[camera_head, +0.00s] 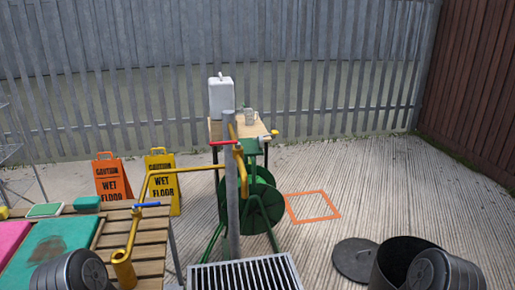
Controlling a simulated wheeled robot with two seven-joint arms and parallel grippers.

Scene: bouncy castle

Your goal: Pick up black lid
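The black lid (354,261) is a dark round disc with a raised handle-like part near its middle. It lies flat on the ground at the lower right, just left of an open black bin (388,266). The bin's right side is partly hidden behind a dark rounded part of my arm. Another dark rounded part of my arm shows at the lower left. Neither gripper is in view.
A metal drain grate (244,276) lies left of the lid. A grey post (231,190) with yellow pipes and a green hose reel (262,205) stand mid-view. A wooden table (122,232) is at left. Ground around the orange square (313,206) is clear.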

